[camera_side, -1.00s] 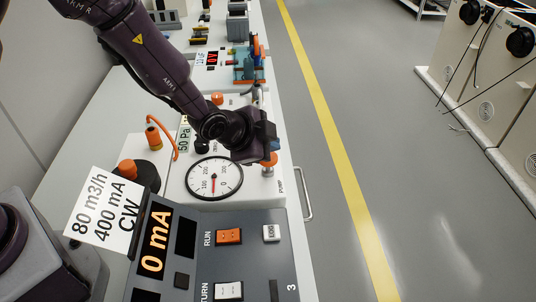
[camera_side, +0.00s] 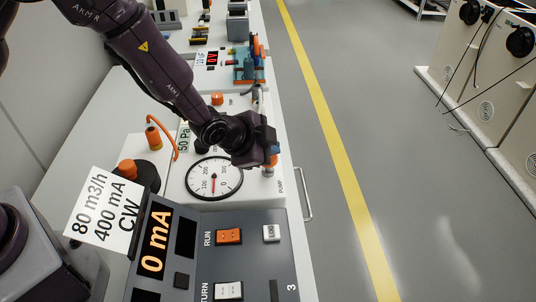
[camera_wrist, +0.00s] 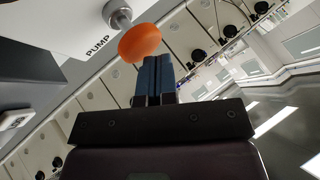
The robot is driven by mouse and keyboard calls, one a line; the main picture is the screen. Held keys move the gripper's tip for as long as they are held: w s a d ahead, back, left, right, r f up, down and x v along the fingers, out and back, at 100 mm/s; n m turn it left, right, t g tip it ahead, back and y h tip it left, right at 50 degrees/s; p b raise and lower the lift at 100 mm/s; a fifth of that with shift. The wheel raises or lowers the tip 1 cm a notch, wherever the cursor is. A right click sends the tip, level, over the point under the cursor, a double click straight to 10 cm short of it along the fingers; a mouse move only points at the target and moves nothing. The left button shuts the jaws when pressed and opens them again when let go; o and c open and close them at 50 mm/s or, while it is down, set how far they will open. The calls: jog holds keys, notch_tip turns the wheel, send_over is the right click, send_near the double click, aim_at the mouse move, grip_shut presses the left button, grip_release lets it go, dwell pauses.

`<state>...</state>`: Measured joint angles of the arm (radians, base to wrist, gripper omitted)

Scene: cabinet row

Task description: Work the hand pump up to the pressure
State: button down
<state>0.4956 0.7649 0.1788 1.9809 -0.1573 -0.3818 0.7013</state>
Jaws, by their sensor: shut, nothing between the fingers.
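The hand pump's orange knob (camera_wrist: 140,42) sits on a short metal stem beside the word PUMP in the wrist view. My gripper (camera_wrist: 153,60) is shut and empty, with its blue fingertips close to the knob; I cannot tell whether they touch. In the side view my gripper (camera_side: 272,150) is over the pump at the panel's right edge and hides most of the knob. The round white gauge (camera_side: 214,178) has a red needle pointing downward, between the 100 and 0 marks. A tag reading "50 Pa" (camera_side: 184,138) stands behind the gauge, partly hidden by my arm.
A grey control box (camera_side: 190,250) with a "0 mA" display stands in front of the gauge. A white card (camera_side: 104,212) is at its left. An orange cable (camera_side: 172,138) loops behind. A drawer handle (camera_side: 305,195) projects at the right; the floor beyond is clear.

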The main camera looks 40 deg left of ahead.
jog(key=shift+f, duration=0.85)
dwell(0.4)
jog(key=shift+r, duration=1.5)
jog(key=shift+r, duration=0.1)
jog(key=shift+r, duration=2.45)
jog(key=shift+s, duration=0.1)
